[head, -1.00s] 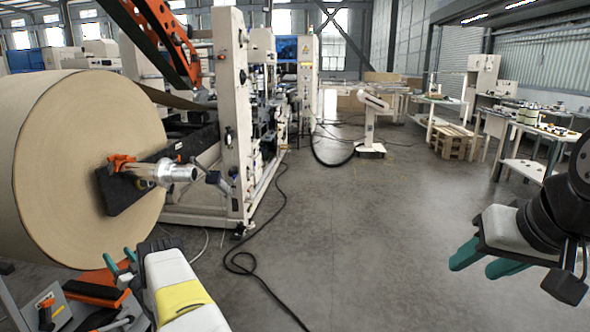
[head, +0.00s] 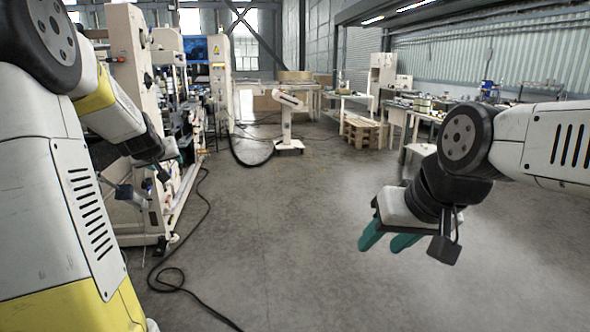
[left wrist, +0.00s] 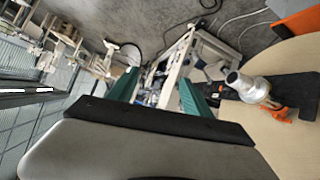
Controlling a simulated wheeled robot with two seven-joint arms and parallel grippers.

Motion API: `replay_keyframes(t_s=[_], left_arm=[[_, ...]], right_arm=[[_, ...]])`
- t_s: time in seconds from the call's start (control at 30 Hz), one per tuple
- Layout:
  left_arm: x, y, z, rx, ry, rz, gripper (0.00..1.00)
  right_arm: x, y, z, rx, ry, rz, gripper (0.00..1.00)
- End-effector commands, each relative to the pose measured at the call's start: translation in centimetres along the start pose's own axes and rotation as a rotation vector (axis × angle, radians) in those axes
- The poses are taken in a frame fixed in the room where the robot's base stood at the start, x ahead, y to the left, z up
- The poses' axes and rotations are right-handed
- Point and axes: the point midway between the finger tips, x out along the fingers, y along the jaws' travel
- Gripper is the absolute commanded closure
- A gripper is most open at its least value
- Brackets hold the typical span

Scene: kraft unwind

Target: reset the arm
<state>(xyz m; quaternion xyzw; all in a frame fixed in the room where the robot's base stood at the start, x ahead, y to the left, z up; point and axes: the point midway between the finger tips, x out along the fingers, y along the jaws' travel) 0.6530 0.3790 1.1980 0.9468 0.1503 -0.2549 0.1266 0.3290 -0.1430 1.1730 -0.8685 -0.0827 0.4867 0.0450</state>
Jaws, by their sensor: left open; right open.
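My left arm fills the left side of the head view, and its gripper (head: 163,168) is small there, in front of the machine. In the left wrist view the left gripper (left wrist: 158,88) has two teal fingers spread apart with nothing held between them. My right gripper (head: 385,240) hangs over the bare floor at the right of the head view, with its teal fingers apart and empty. The kraft roll (left wrist: 295,62) shows at the right of the left wrist view, with a silver shaft end (left wrist: 248,88) and an orange part (left wrist: 278,113). The fingers are apart from the roll.
The machine frame (head: 128,65) stands behind my left arm. A black cable (head: 187,245) lies on the floor. A white stand (head: 288,120), a pallet (head: 362,132) and worktables (head: 398,115) are further back. The middle floor is clear.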

Motion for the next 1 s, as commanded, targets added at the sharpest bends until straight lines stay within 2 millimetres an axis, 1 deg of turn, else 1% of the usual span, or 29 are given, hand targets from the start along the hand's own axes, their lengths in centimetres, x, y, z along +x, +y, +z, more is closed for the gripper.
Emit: replay_keyframes(t_s=[0.03, 0.07, 0.1, 0.17, 0.2, 0.23, 0.27, 0.3, 0.37, 0.4, 0.5, 0.6, 0.7, 0.8, 0.93, 0.97, 1.0], left_arm=[[-3.2, 2.6, 0.9, 0.019, -0.036, 0.049, 0.42], [-4.8, 3.9, 1.9, 0.031, -0.065, 0.074, 0.42], [-7.1, 5.5, 3.2, 0.047, -0.103, 0.107, 0.42], [-10.6, 7.5, 5.5, 0.076, -0.160, 0.153, 0.42], [-12.9, 8.6, 7.1, 0.098, -0.199, 0.182, 0.42], [-14.7, 9.3, 8.4, 0.115, -0.228, 0.202, 0.42], [-16.5, 9.9, 9.8, 0.133, -0.258, 0.221, 0.42], [-18.7, 10.5, 11.6, 0.158, -0.295, 0.243, 0.42], [-21.8, 11.1, 14.4, 0.196, -0.348, 0.272, 0.42], [-23.6, 11.2, 16.2, 0.220, -0.381, 0.286, 0.42], [-27.2, 11.0, 19.9, 0.271, -0.448, 0.310, 0.42], [-29.4, 10.5, 22.5, 0.309, -0.493, 0.321, 0.42], [-30.5, 10.2, 23.8, 0.328, -0.517, 0.324, 0.42], [-30.8, 10.1, 24.2, 0.333, -0.526, 0.324, 0.42], [-30.8, 10.1, 24.2, 0.332, -0.526, 0.324, 0.42], [-30.7, 10.1, 24.2, 0.332, -0.526, 0.324, 0.48], [-30.7, 10.1, 24.2, 0.331, -0.525, 0.324, 0.56]], right_arm=[[0.0, 0.0, 0.0, 0.000, 0.000, 0.000, 0.56], [0.0, 0.0, 0.0, 0.000, 0.000, 0.000, 0.56], [0.0, 0.0, 0.0, 0.000, 0.000, 0.000, 0.56], [0.0, 0.0, 0.0, 0.000, 0.000, 0.000, 0.56], [0.0, 0.0, 0.0, 0.000, 0.000, 0.000, 0.56], [0.0, 0.0, 0.0, 0.000, 0.000, 0.000, 0.56], [0.0, 0.0, 0.0, 0.000, 0.000, 0.000, 0.56], [0.0, 0.0, 0.0, 0.000, 0.000, 0.000, 0.56], [0.0, 0.0, 0.0, 0.000, 0.000, 0.000, 0.56], [0.0, 0.0, 0.0, 0.000, 0.000, 0.000, 0.56], [0.0, 0.0, 0.0, 0.000, 0.000, 0.000, 0.56], [0.0, 0.0, 0.0, 0.000, 0.000, 0.000, 0.56], [0.0, 0.0, 0.0, 0.000, 0.000, 0.000, 0.56], [0.0, 0.0, 0.0, 0.000, 0.000, 0.000, 0.56], [0.0, 0.0, 0.0, 0.000, 0.000, 0.000, 0.56], [0.0, 0.0, 0.0, 0.000, 0.000, 0.000, 0.62], [0.0, 0.0, 0.0, 0.000, 0.000, 0.000, 0.64]])
